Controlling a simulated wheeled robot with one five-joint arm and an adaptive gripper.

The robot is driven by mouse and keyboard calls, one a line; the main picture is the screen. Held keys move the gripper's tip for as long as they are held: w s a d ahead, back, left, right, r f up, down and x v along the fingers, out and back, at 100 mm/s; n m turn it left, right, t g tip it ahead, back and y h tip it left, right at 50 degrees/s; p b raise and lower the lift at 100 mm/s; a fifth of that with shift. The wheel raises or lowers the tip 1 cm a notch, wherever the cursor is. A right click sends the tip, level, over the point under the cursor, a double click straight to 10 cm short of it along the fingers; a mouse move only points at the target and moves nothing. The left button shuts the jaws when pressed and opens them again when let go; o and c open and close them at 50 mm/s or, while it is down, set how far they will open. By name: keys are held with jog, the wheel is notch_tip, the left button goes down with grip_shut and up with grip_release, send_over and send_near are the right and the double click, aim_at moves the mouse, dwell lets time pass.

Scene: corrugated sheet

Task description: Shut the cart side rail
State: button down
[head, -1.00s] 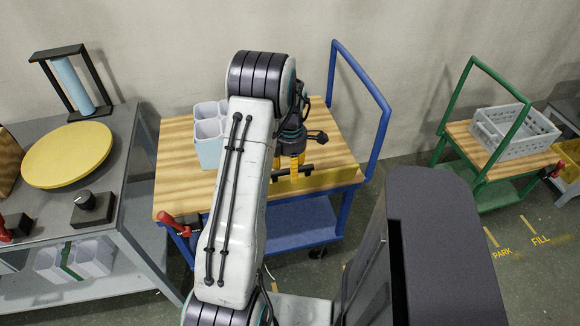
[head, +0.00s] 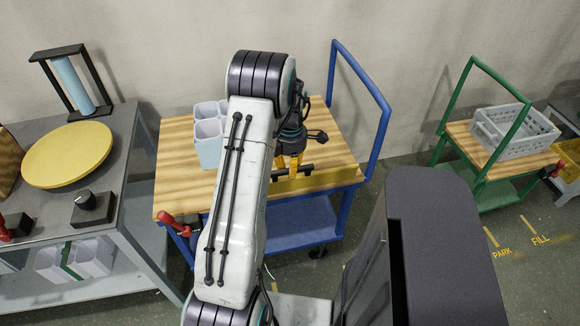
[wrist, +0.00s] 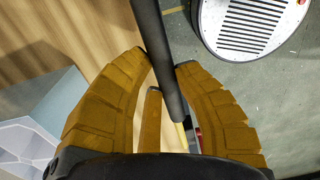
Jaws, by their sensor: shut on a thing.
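The blue cart (head: 185,175) has a wooden top, and a yellow side rail (head: 335,178) runs along its near edge at the right. A black bar handle (head: 307,168) sits on the rail. My gripper (head: 295,172) has its yellow fingers shut on this handle. In the wrist view, the fingers (wrist: 165,62) close around the dark bar (wrist: 158,50) from both sides. My arm hides the left part of the rail. I cannot tell the rail's exact tilt.
White cups (head: 208,145) stand on the cart top at the left. A red lever (head: 180,227) is at the cart's near left corner. A grey bench (head: 125,215) stands close on the left. A green cart (head: 480,130) with a grey crate (head: 515,135) is at the right.

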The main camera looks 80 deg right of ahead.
jog(key=shift+w+d+f+b, duration=0.3)
jog(key=shift+d+b, duration=0.35)
jog(key=shift+b, duration=0.45)
jog(key=shift+w+d+r, duration=0.1)
jog(key=shift+w+d, duration=0.05)
jog(key=shift+d, duration=0.3)
jog(key=c, duration=0.9)
grip_release()
jog(key=shift+r, duration=0.15)
notch_tip(320, 180, up, 12)
